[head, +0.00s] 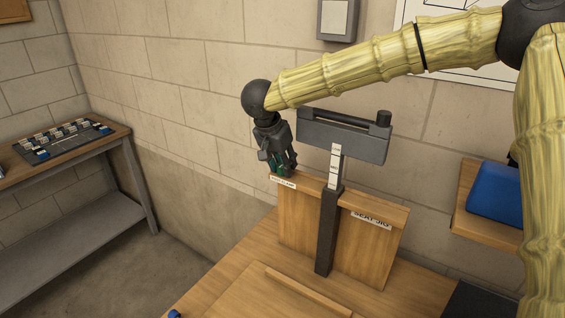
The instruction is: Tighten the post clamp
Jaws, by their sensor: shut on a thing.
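A wooden board fixture (350,240) stands upright on the wooden bench, with a dark upright post (328,235) in front of it. The post carries a white strip with small marks (335,165) and a grey bar-shaped head (345,140) at its top. My gripper (281,170) points down at the fixture's top left corner, left of the post, just above a small white label (283,183). It is shut on the post clamp's handle, which the fingers almost wholly hide. Some green shows between the fingers.
A label reading "SEAT JIG" (371,220) is on the board's right. A blue object (495,190) lies on a wooden shelf (480,228) at right. A side table (65,155) with a dark tray (65,141) stands at far left. The floor between is clear.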

